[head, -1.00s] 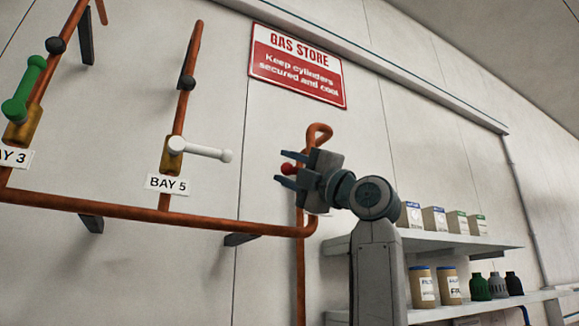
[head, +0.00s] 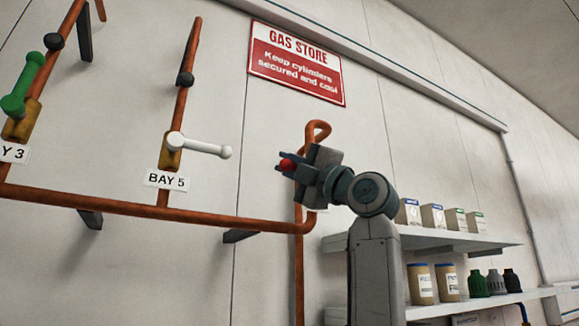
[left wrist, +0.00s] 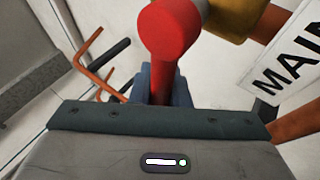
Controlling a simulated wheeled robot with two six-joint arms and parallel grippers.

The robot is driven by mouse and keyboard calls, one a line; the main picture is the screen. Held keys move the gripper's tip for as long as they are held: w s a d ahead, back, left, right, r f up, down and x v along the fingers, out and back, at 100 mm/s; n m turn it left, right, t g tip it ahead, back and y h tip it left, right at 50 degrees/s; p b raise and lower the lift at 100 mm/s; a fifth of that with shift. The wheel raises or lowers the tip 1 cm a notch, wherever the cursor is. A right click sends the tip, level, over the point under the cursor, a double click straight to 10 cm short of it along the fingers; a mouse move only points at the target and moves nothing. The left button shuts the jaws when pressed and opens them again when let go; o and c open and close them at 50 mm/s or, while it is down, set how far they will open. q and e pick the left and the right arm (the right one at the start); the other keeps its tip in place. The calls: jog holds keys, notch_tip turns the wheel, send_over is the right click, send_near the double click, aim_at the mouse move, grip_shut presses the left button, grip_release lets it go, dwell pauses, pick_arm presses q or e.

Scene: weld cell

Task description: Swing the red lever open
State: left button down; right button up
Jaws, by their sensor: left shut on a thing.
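The red lever shows as a small red knob (head: 287,165) in the head view, at the copper pipe right of the BAY 5 valve. In the left wrist view its round red end (left wrist: 168,32) and shaft fill the top middle. My left gripper (head: 288,163) is shut on the lever, with its fingers either side of the shaft; they show in the left wrist view (left wrist: 160,90). A brass valve body (left wrist: 237,15) sits behind the lever. Most of the lever is hidden by the gripper in the head view. My right gripper is not in view.
A white lever (head: 200,146) at BAY 5 and a green lever (head: 24,85) at BAY 3 stand out from the wall to the left. Copper pipe (head: 150,211) runs along the wall. Shelves (head: 450,240) with boxes and bottles are at right.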

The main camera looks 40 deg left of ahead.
pick_arm(q)
jog(key=m+t+b, duration=0.2)
jog(key=m, duration=0.1)
jog(key=shift+r+t+y, duration=0.3)
jog(key=shift+r, duration=0.1)
jog(key=r+m+t+b, duration=0.1)
jog(key=m+t, duration=0.1)
jog(key=m, duration=0.1)
jog(key=w+r+m+t+b, duration=0.1)
jog(key=m+t+b, duration=0.1)
jog(key=m+t, duration=0.1)
jog(key=r+m+t+b, duration=0.1)
jog(key=m+t+b, duration=0.1)
jog(key=m+t, duration=0.1)
jog(key=shift+w+d+r+m+h, duration=0.1)
jog(key=shift+w+d+m+h, duration=0.1)
jog(key=shift+d+m+h, duration=0.2)
jog(key=c, duration=1.4)
grip_release()
jog(key=shift+s+a, duration=0.1)
jog(key=shift+b, duration=0.3)
